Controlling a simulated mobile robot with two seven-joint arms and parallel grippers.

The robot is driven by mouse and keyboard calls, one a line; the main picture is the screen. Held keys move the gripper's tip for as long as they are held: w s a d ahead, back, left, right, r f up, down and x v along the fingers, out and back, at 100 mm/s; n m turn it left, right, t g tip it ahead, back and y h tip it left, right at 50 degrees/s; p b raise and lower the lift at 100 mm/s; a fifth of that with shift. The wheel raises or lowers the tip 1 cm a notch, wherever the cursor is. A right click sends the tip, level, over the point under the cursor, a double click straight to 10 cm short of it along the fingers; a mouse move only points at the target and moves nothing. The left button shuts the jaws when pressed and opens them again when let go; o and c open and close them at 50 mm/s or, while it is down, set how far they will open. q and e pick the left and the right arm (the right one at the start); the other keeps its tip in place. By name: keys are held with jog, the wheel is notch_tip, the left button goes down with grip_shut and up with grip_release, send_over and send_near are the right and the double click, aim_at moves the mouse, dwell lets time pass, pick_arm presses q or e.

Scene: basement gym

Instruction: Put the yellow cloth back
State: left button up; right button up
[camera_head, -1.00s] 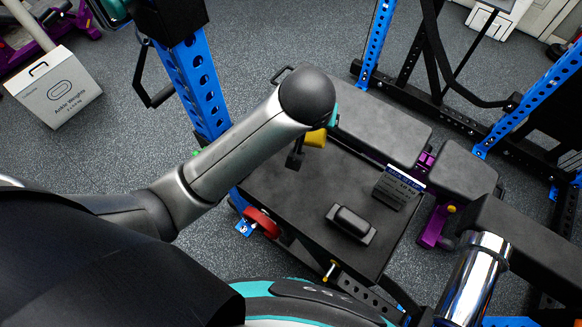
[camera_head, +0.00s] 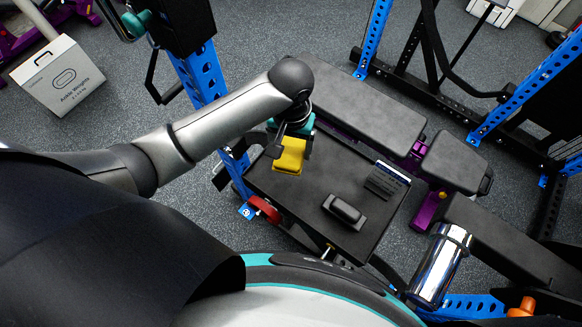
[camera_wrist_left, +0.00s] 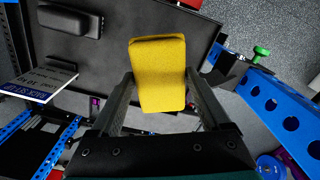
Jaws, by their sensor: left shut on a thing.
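The yellow cloth (camera_head: 289,155) is a folded, block-like pad. My left gripper (camera_head: 282,146) is shut on it near the back left corner of the black platform top (camera_head: 310,185). In the left wrist view the cloth (camera_wrist_left: 158,75) sits between the two fingers (camera_wrist_left: 160,88), with its far end over the platform. Whether the cloth touches the platform or hangs just above it, I cannot tell. My right gripper is not in view.
A blue post (camera_head: 200,78) stands at the left. The platform's middle is bare.

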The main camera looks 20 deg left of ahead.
aim_at(291, 162)
pick_arm(q)
notch_tip(291, 162, down, 8)
jog(key=shift+r+b, duration=0.25)
jog(key=shift+b, duration=0.35)
jog(key=shift+f+b, duration=0.45)
jog(key=shift+f, duration=1.45)
jog(key=o, duration=1)
jog(key=shift+r, duration=0.15)
notch_tip(291, 162, up, 12)
jog(key=shift+f+p, duration=0.1)
jog(key=shift+p, duration=1.15)
